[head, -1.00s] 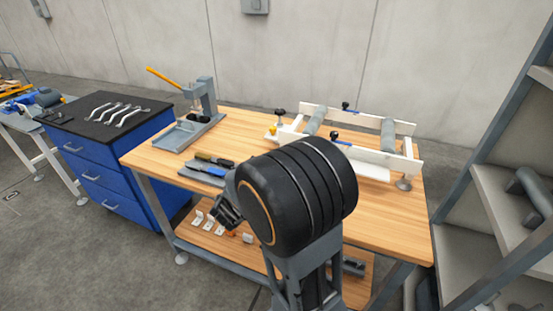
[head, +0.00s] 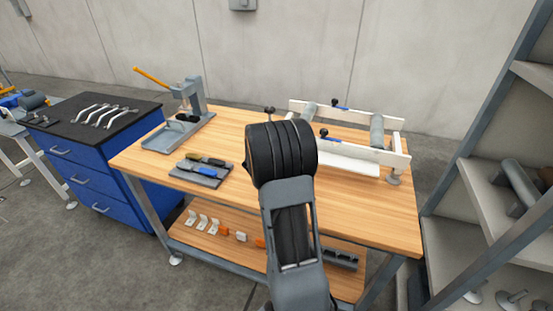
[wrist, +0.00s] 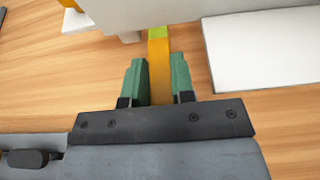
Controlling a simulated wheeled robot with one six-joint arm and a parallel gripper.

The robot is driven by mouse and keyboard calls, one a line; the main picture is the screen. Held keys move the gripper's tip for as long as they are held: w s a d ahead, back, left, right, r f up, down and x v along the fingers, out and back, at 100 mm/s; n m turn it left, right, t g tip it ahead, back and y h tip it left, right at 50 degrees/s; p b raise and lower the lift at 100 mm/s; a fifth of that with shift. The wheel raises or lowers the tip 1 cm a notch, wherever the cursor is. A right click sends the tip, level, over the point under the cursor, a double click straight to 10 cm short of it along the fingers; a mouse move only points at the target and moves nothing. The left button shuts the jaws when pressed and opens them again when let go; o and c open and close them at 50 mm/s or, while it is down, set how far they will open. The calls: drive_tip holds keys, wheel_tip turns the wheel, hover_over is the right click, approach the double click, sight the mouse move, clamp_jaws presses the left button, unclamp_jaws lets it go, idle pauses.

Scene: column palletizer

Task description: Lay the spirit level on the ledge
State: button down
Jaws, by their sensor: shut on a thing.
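The spirit level (wrist: 159,70) is a narrow yellow bar with a green patch at its far end. In the wrist view my gripper (wrist: 157,85) has its two green fingers shut on it. It points away from the gripper toward a pale upright board, above the wooden bench top. A flat white ledge (wrist: 265,45) lies to the right of the level, apart from it; it also shows in the head view (head: 352,163), at the front of a white frame. In the head view my arm hides the gripper and the level.
The white frame (head: 395,158) carries grey rollers and dark knobs on the wooden bench (head: 240,130). A grey tray with tools (head: 200,172) and a lever press (head: 190,105) stand left. A grey shelf rack (head: 480,130) is at right. The bench's front right is clear.

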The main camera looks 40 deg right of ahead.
drive_tip(key=shift+f, duration=1.75)
drive_tip(key=shift+f, duration=0.2)
drive_tip(key=c, duration=1)
unclamp_jaws()
drive_tip(key=shift+o, duration=0.2)
drive_tip(key=shift+r, duration=0.15)
